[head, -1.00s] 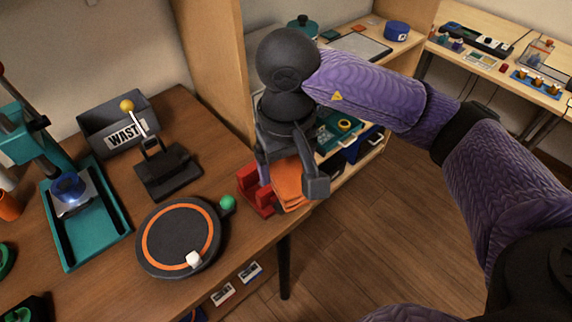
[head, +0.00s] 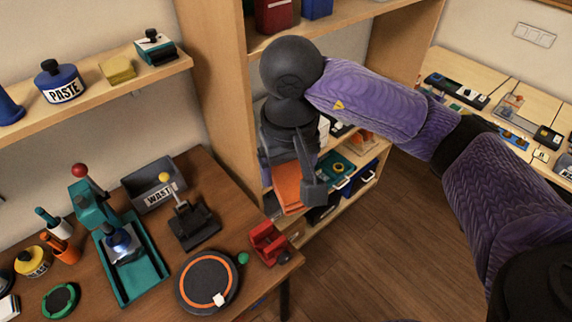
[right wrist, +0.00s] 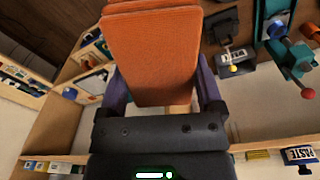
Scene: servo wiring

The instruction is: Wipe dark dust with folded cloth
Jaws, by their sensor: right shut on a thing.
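The folded orange cloth (head: 287,186) is held in my right gripper (head: 291,182), in front of the tall wooden shelf unit in the head view. The gripper is shut on the cloth, with a finger on either side. In the right wrist view, the cloth (right wrist: 152,55) stands out from between the fingers of the right gripper (right wrist: 160,88), its folded layers showing at the top edge. I cannot make out any dark dust in either view. My left gripper is not in view.
A red stand (head: 268,243) sits empty at the table's right corner. Beside it are a round black pad with an orange ring (head: 180,285), a black lever device (head: 193,227), a grey waste bin (head: 143,188) and a teal press tray (head: 150,282). Open floor (head: 390,260) lies to the right.

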